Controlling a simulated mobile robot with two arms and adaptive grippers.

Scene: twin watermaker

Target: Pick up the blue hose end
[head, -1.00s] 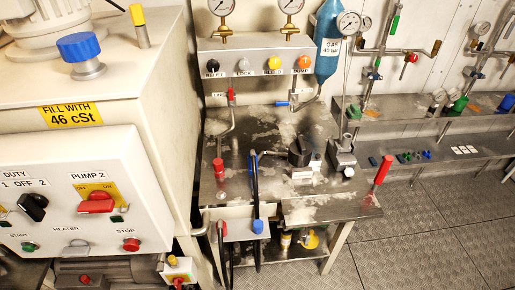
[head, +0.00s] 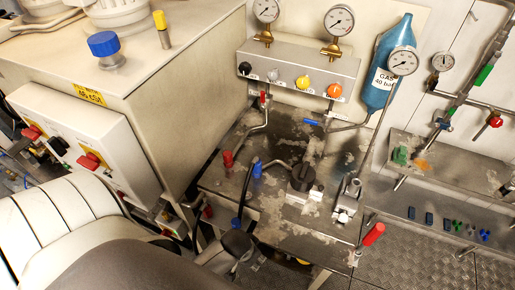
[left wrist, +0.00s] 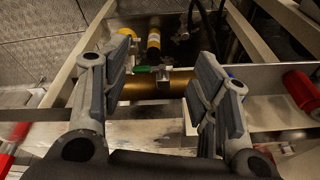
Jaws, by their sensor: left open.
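My left gripper (left wrist: 163,58) is open in the left wrist view, with nothing held between its fingers. In the head view my left arm comes in from the lower left and its gripper (head: 240,248) is by the front edge of the steel bench. A black hose (head: 243,190) runs over that edge down to the gripper. It also shows at the top of the left wrist view (left wrist: 196,18). My right gripper is not in view.
A blue fitting (head: 257,170) and a red one (head: 228,160) stand on the bench (head: 285,225). A red-handled lever (head: 373,234) sticks out at its right front. Below, a brass pipe (left wrist: 150,98) and a yellow cylinder (left wrist: 153,42) show. The pump cabinet (head: 150,110) stands left.

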